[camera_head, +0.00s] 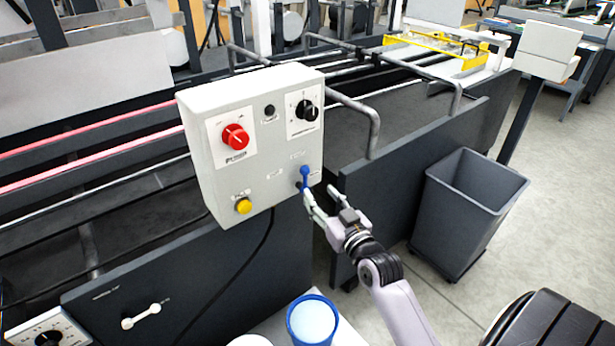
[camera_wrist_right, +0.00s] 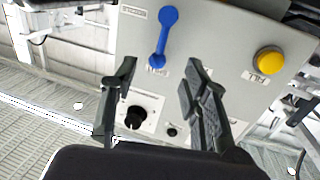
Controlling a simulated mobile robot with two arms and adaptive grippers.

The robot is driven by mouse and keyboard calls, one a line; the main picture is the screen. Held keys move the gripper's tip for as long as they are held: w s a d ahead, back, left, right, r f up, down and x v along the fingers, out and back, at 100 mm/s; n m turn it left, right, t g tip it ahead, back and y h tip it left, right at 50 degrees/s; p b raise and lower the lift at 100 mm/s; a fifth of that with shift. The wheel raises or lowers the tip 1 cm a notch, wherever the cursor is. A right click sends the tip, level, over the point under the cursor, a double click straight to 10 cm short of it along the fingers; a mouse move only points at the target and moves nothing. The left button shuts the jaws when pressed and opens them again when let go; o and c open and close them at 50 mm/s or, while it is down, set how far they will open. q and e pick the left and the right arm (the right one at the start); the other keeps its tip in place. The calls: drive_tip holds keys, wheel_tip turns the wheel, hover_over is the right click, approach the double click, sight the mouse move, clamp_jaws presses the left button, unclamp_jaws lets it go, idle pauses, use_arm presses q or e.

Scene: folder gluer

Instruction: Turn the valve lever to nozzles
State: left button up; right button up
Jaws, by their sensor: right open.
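The valve lever (camera_head: 304,176) is bright blue with a rounded end. It sits low on the right part of a light grey control box (camera_head: 202,118), with small labels near it that I cannot read. In the right wrist view the blue lever (camera_wrist_right: 163,40) shows just beyond my fingertips, between their lines. My right gripper (camera_head: 320,194) is open in front of the box's lower right corner, close to the lever. In the wrist view the gripper (camera_wrist_right: 160,72) has its two fingers apart with nothing held. I cannot tell whether a finger touches the lever. My left gripper is out of view.
The box also carries a red knob (camera_head: 235,136), a black knob (camera_head: 307,109) and a yellow button (camera_head: 243,206). A bent metal rail (camera_head: 373,130) stands to its right. A grey bin (camera_head: 465,210) is on the floor at right. A blue-rimmed cup (camera_head: 312,322) stands below.

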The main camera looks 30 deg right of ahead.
sight(306, 178)
drive_tip(key=w, duration=0.5)
drive_tip(key=w+d, duration=0.1)
drive_tip(key=w, duration=0.2)
drive_tip(key=shift+p, duration=0.35)
clamp_jaws()
idle(0.5)
